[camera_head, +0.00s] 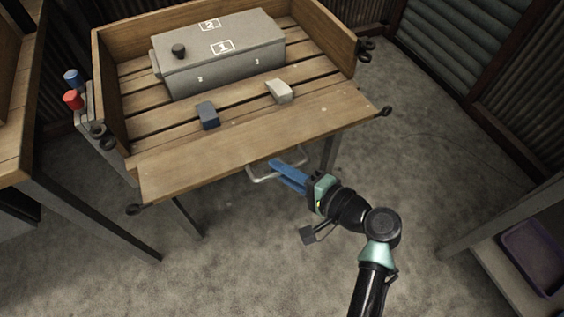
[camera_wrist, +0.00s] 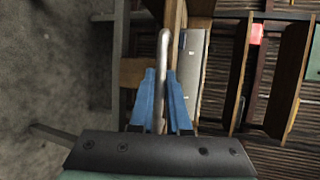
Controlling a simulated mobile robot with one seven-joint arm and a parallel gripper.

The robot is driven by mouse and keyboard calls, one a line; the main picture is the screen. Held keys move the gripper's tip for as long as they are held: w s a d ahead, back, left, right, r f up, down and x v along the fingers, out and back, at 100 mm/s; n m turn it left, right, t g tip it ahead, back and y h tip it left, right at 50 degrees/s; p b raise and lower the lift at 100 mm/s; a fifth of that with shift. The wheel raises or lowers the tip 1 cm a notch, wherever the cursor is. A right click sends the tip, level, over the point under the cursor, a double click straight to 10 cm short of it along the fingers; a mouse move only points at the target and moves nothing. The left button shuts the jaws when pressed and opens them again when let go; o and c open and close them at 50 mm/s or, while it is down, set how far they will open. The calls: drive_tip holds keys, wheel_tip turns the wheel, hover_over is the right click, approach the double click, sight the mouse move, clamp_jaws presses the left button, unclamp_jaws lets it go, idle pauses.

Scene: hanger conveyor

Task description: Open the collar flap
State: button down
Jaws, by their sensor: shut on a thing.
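The collar flap (camera_head: 262,143) is the wooden front board of the slatted wooden tray; in the head view it slopes outward and down from the tray floor, not upright. A bent metal handle (camera_head: 262,178) shows just beyond its front edge. My gripper (camera_head: 277,164), with blue fingers, reaches up to the handle from the lower right. In the wrist view the handle (camera_wrist: 164,50) runs as a pale bar between the two blue fingers (camera_wrist: 163,85), which are closed around it. The contact faces are partly hidden.
A grey lidded box (camera_head: 222,62) stands at the back of the tray. A dark blue block (camera_head: 208,115) and a pale block (camera_head: 279,91) lie in front of it. Red and blue knobs stand at the left. The floor to the right is clear up to a shelf (camera_head: 510,255).

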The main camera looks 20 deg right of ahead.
drive_tip(key=shift+w+r+p, duration=0.1)
drive_tip(key=shift+r+p, duration=0.6)
drive_tip(key=shift+p, duration=0.05)
drive_tip(key=shift+g, duration=0.3)
drive_tip(key=shift+f, duration=0.1)
drive_tip(key=c, duration=0.9)
unclamp_jaws()
drive_tip(key=shift+f, duration=0.1)
drive_tip(key=p+v, duration=0.3)
drive_tip(key=v, duration=1)
drive_tip(key=shift+a, duration=0.1)
